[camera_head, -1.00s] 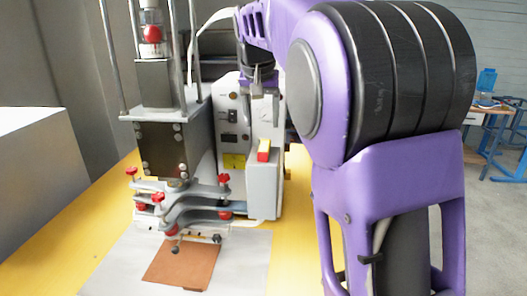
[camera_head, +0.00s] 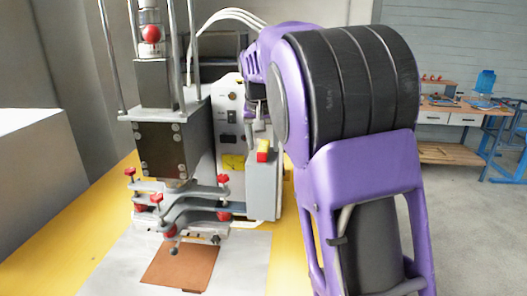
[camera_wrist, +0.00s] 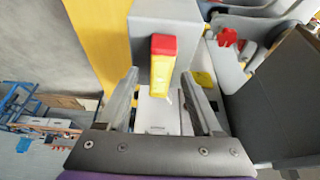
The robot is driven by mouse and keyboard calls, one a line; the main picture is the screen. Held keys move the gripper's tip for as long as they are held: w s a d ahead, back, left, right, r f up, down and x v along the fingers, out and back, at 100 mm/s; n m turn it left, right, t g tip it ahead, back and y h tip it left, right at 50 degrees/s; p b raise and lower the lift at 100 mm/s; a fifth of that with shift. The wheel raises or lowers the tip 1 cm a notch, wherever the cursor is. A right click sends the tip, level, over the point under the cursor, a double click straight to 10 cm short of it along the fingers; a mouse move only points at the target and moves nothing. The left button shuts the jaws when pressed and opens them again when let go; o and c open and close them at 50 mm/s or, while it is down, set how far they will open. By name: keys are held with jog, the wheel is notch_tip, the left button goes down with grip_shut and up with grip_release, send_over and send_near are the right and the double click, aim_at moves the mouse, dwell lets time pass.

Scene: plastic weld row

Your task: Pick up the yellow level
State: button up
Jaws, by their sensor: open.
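The yellow level (camera_head: 263,151) is a small yellow block with a red end. It lies on top of the grey box (camera_head: 263,190) at the side of the machine. In the wrist view the level (camera_wrist: 161,74) sits ahead of my gripper (camera_wrist: 159,82), in line with the gap between the two fingers. My gripper is open, with nothing held. In the head view my gripper is partly hidden by my purple arm, just above the level. I cannot tell whether the fingertips reach beside it.
The welding machine (camera_head: 172,145) with red knobs stands left of the level, on a yellow table (camera_head: 45,250). A brown sheet (camera_head: 180,266) lies on a pale plate before it. A workbench (camera_head: 445,118) stands far right, across open floor.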

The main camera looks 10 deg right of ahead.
jog(key=shift+f, duration=0.25)
dwell(0.3)
grip_shut()
dwell(0.4)
